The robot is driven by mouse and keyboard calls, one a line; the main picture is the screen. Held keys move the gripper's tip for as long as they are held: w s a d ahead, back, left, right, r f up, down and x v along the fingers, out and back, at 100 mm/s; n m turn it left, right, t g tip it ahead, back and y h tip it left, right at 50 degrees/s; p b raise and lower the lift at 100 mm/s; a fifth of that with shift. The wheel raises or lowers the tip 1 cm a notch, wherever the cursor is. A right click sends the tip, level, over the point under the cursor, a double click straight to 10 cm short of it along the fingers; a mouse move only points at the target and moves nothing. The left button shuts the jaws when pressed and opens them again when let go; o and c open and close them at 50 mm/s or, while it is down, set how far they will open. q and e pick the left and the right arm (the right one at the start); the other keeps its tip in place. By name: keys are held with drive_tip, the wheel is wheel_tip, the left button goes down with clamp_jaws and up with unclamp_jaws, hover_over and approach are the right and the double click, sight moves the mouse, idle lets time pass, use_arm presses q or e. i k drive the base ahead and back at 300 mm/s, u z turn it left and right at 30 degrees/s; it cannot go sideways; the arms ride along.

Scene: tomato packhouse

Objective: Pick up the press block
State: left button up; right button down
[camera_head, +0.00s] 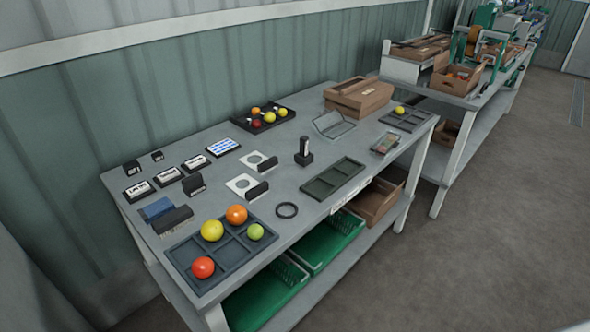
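A black block with an upright handle (304,151) stands near the middle of the grey table and looks like the press block. It stands upright, apart from the things around it, with bare table on its near side. Neither of my grippers is in view, so nothing shows of their state or place.
Left of the block are white square plates (241,184) with dark holders. To its right are an empty dark tray (334,179) and a wire stand (333,125). A divided tray (217,256) holds tomatoes at the front left. A black ring (287,210) lies near the front edge.

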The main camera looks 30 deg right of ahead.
sight(194, 184)
drive_tip(key=z, duration=1.1)
drive_tip(key=i, duration=0.45)
